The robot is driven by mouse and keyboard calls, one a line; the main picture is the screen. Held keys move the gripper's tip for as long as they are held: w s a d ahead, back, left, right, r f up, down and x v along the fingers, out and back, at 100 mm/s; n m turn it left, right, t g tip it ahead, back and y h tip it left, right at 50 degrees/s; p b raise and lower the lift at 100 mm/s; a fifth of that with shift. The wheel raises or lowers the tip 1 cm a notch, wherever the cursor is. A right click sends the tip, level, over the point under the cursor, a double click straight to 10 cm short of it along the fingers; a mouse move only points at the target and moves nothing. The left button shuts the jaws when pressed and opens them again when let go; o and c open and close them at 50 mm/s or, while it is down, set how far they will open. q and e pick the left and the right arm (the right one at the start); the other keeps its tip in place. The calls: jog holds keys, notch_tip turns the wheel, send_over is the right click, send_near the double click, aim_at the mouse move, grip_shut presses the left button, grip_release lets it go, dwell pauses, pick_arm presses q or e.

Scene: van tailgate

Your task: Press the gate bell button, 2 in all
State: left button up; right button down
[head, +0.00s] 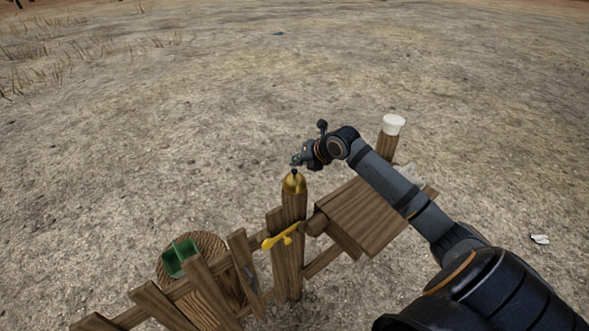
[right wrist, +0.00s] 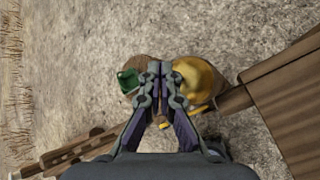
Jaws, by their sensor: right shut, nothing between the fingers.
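The gate bell is a brass dome (head: 294,184) on top of a wooden post (head: 291,245), with a small dark button at its crown. It also shows as a golden dome in the right wrist view (right wrist: 203,84), partly hidden behind the fingers. My right gripper (head: 296,163) is shut and empty. Its fingertips are at or just above the top of the bell; I cannot tell whether they touch the button. The closed fingers show in the right wrist view (right wrist: 160,70), overlapping the dome's left side. My left gripper is not in view.
A yellow latch (head: 281,237) is on the fence below the bell. A green container (head: 180,258) sits on a round wooden top at the left. A wooden box (head: 365,213) stands right of the post, and a white cap (head: 393,124) tops another post. Open ground lies beyond.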

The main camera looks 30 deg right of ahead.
aim_at(296, 172)
notch_tip(296, 172, up, 5)
jog(key=p, duration=0.4)
dwell(0.5)
dwell(1.5)
